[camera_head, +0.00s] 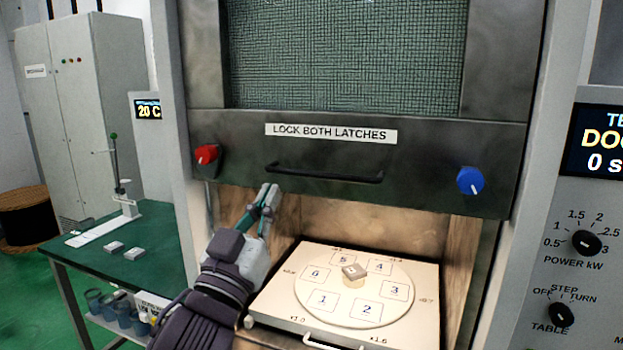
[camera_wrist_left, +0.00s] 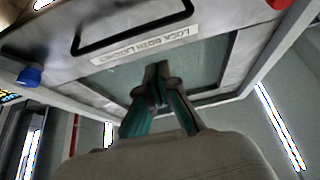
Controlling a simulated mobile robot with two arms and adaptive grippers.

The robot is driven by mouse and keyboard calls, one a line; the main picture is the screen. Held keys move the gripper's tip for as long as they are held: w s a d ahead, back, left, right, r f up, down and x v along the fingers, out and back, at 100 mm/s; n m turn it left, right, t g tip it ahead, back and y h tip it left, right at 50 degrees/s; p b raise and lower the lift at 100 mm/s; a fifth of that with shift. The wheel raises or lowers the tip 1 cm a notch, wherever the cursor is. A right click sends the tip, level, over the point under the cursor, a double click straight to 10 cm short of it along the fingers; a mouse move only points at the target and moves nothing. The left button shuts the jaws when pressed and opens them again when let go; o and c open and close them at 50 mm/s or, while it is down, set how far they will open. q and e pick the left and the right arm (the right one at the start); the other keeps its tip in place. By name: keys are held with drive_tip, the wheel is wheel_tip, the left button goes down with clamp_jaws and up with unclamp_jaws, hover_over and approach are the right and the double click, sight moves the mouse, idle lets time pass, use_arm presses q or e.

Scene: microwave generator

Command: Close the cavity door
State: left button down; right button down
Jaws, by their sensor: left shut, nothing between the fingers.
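The cavity door (camera_head: 330,155) is a dark metal panel with a mesh window, a "LOCK BOTH LATCHES" label and a black bar handle (camera_head: 325,174). It is raised, and the cavity shows open below its lower edge. A red latch knob (camera_head: 206,154) is at its left, a blue latch knob (camera_head: 470,180) at its right. My left gripper (camera_head: 268,193) is shut and empty, just below the handle's left end; I cannot tell whether it touches the door. The left wrist view shows the door's handle (camera_wrist_left: 130,22) beyond the fingers (camera_wrist_left: 158,70). My right gripper is not in view.
Inside the cavity, a round numbered turntable (camera_head: 340,312) on a pale tray carries a small block (camera_head: 354,270). A control panel (camera_head: 580,240) stands at the right. A green table (camera_head: 160,245) with small items is at the left.

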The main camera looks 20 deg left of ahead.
use_arm(q)
drive_tip(key=s+r, duration=0.1)
wheel_tip(320, 180, up, 6)
drive_tip(key=p, duration=0.4)
hover_over(290, 172)
drive_tip(key=s, duration=0.2)
drive_tip(key=shift+t, duration=0.3)
drive_tip(key=shift+w+d+f, duration=0.1)
drive_tip(key=shift+d+f, duration=0.1)
drive_tip(key=shift+f, duration=1)
drive_tip(key=shift+d+f, duration=0.15)
drive_tip(key=shift+f, duration=1.05)
wheel_tip(290, 172, down, 20)
drive_tip(key=b, duration=1.5)
drive_tip(key=shift+r, duration=0.15)
